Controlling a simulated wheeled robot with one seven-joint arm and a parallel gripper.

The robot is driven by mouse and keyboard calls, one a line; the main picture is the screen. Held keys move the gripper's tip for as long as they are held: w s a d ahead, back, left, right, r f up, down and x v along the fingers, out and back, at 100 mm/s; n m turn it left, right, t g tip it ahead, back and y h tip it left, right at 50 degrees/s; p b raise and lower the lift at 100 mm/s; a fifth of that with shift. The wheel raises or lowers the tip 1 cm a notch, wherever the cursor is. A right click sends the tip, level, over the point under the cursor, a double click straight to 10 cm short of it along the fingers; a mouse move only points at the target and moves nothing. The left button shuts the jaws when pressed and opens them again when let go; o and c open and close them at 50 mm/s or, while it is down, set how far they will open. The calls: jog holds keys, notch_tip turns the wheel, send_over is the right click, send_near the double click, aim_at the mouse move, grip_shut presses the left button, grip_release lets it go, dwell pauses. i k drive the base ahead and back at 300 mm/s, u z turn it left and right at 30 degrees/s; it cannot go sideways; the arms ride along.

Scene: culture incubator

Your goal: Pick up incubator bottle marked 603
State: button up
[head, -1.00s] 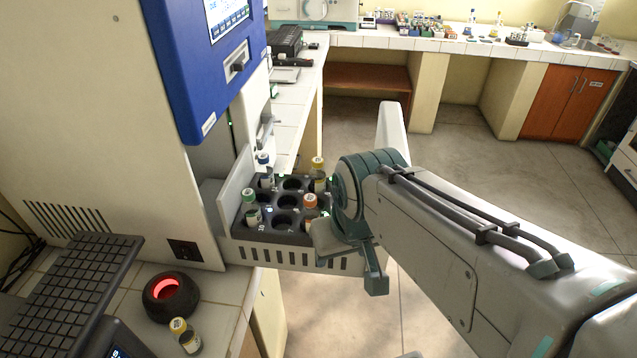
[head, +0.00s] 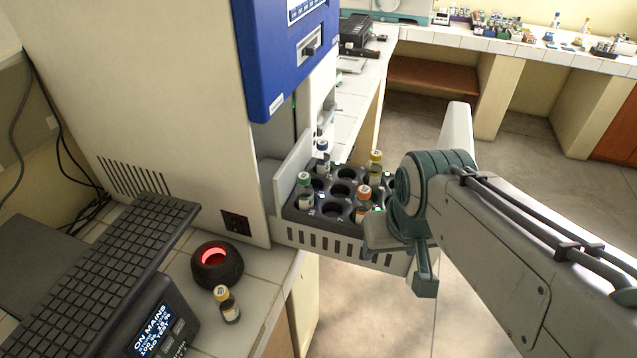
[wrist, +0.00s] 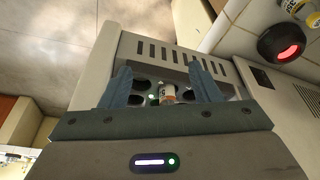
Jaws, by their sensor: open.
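The incubator's drawer (head: 345,245) is pulled out and carries a dark rack (head: 330,222) with round slots. Several bottles stand upright in it: a green-capped one (head: 305,192), a blue-capped one (head: 322,160), a yellow-capped one (head: 374,165) and an orange-capped one (head: 363,202). Their markings are too small to read, so I cannot tell which is 603. In the wrist view my gripper (wrist: 167,84) is open, its two fingers on either side of the orange-capped bottle (wrist: 167,97), apart from it. In the head view my arm hides the rack's right side.
A yellow-capped bottle (head: 227,305) stands on the tiled counter beside a black round device with a red glow (head: 217,266). A keyboard (head: 100,275) and a small display unit (head: 155,325) are at left. The incubator body (head: 150,100) rises behind the drawer. Floor beyond is clear.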

aim_at(304, 190)
jog(key=u, duration=1.9)
jog(key=k, duration=0.75)
jog(key=z, duration=1.5)
jog(key=i, duration=0.5)
jog(key=u, duration=0.1)
